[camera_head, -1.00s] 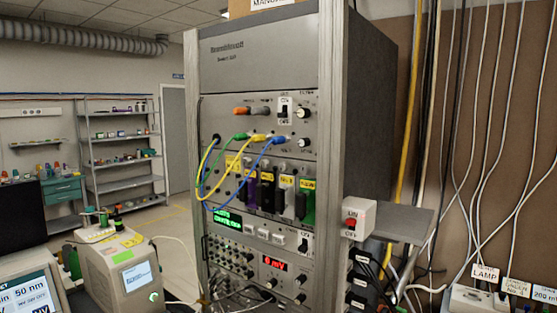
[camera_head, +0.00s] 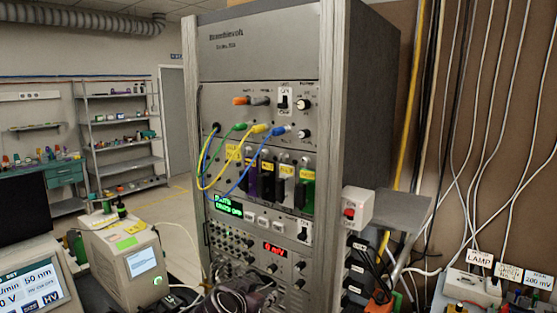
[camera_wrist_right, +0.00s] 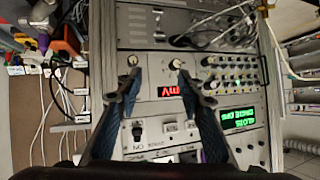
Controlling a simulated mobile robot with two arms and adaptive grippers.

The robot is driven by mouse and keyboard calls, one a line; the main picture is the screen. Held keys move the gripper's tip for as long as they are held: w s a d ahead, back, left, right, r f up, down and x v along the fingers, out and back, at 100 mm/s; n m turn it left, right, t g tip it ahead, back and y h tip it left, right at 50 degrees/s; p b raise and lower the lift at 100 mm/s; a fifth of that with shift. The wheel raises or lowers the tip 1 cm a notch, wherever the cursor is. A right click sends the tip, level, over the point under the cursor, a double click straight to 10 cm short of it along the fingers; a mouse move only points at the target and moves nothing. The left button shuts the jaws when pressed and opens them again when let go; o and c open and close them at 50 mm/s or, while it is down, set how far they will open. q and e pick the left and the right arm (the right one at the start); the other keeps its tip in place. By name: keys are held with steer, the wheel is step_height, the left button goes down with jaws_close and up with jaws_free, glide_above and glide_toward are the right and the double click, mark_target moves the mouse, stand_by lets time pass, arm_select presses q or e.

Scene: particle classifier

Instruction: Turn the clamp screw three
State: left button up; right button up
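I cannot pick out a clamp screw for certain in either view. In the right wrist view, my right gripper (camera_wrist_right: 157,78) has its two dark fingers spread apart with nothing between them. Past the fingertips is the instrument panel, seen upside down, with a red display (camera_wrist_right: 169,91) and a small round knob (camera_wrist_right: 175,64). A second knob shows close to the other fingertip. In the head view, a dark shape at the bottom, in front of the lower rack, seems to be my right gripper (camera_head: 252,299); its fingers are unclear there. My left gripper is not in view.
The tall instrument rack (camera_head: 333,100) fills the middle, with looping cables (camera_head: 205,180) on its front. A red switch box (camera_head: 357,206) and grey shelf (camera_head: 400,213) stick out at its right. A beige device (camera_head: 125,254) stands at the left.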

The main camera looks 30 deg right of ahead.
steer(key=w+d+r+m+h, duration=0.1)
steer(key=w+r+m+h, duration=0.15)
steer(key=r, duration=0.65)
steer(key=w+d+r+m+h, duration=0.1)
steer(key=w+d+r+m, duration=0.2)
steer(key=r, duration=0.5)
steer(key=m+h, duration=0.4)
steer(key=m, duration=0.1)
glide_toward(282, 159)
steer(key=p+x, duration=0.1)
steer(key=x, duration=0.1)
steer(key=p+x, duration=0.2)
steer(key=x, duration=0.1)
steer(key=p+x, duration=0.1)
steer(key=x, duration=0.1)
steer(key=shift+w+d+r+p, duration=0.15)
steer(key=shift+d+r+p, duration=0.15)
steer(key=shift+p, duration=0.1)
steer(key=shift+w+d+f, duration=0.1)
steer(key=shift+w+d, duration=0.05)
steer(key=shift+d, duration=0.15)
steer(key=shift+f, duration=0.1)
jaws_close()
